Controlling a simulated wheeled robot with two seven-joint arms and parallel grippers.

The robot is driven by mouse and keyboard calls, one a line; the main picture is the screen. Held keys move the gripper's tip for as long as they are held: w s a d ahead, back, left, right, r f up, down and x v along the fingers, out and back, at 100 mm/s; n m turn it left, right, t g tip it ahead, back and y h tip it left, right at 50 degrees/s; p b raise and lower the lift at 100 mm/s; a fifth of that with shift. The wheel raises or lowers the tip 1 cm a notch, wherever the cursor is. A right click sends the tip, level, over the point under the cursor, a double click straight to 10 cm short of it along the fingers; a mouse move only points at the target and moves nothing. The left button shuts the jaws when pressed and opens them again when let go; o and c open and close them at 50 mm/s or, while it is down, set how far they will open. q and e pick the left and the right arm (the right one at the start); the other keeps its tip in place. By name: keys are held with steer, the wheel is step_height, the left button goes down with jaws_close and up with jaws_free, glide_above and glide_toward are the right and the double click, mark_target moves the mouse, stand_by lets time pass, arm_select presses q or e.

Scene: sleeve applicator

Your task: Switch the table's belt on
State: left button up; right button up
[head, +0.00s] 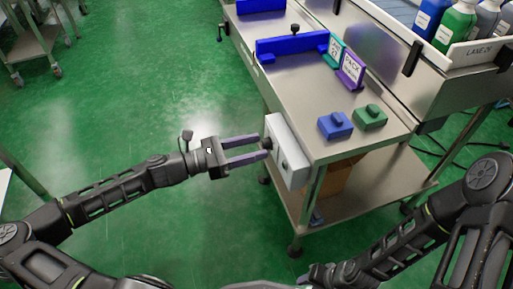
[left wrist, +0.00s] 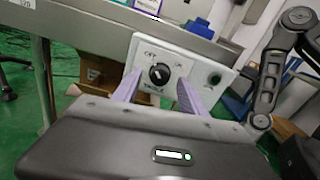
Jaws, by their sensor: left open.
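A pale control box (head: 290,158) is fixed to the near left corner of the steel table (head: 300,90). In the left wrist view its white panel (left wrist: 195,58) carries a dark round knob (left wrist: 160,75) with OFF to its upper left, a partly hidden ON mark to its upper right and TABLE below. I cannot clearly read where the knob points. My left gripper (head: 264,148) is open; its two purple fingers (left wrist: 157,85) reach to the panel on either side of the knob. Contact is unclear. My right gripper (head: 318,273) is low at the bottom edge, its jaws not clear.
A darker round button (left wrist: 215,78) sits right of the knob. A blue block (head: 335,126) and a green block (head: 369,117) lie on the table, with teal and purple signs (head: 351,70) behind. Bottles (head: 457,27) stand in a tray at upper right.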

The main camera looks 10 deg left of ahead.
arm_select(q)
steer(key=shift+w+d, duration=0.35)
steer(key=shift+d, duration=0.1)
jaws_close()
stand_by(0.3)
